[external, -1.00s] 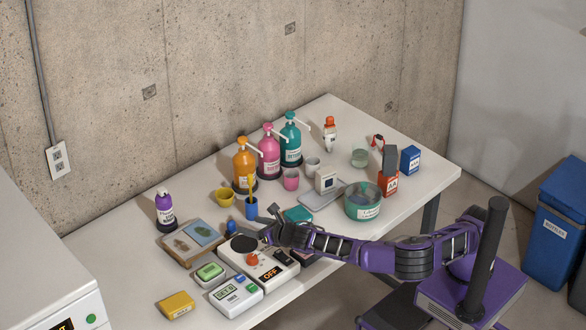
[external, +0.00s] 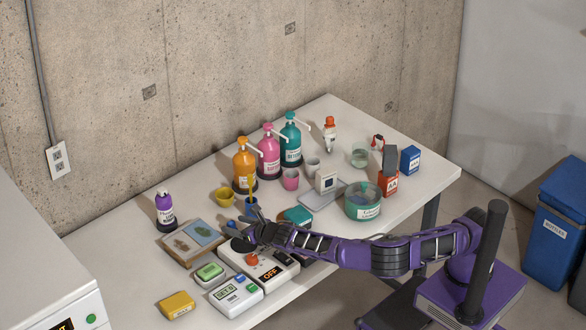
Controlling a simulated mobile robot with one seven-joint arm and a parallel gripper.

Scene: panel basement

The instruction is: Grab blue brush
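A small blue object (external: 232,223), which may be the blue brush, sits just left of my gripper; it is too small to make out its shape. My gripper (external: 245,229) is low over the back-left part of the hotplate-like device, its fingers spread apart, with nothing visible between them. A blue cup (external: 252,207) with a yellow stick (external: 250,187) standing in it is just behind the gripper, partly hidden by the upper finger. I cannot tell whether the fingers touch anything.
The white device (external: 271,272) with a red knob lies under my wrist. A framed tray (external: 177,252) is to the left. A yellow bowl (external: 225,196) and an orange pump bottle (external: 244,165) stand behind. A teal tub (external: 363,207) is to the right. The table's far-left part is clear.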

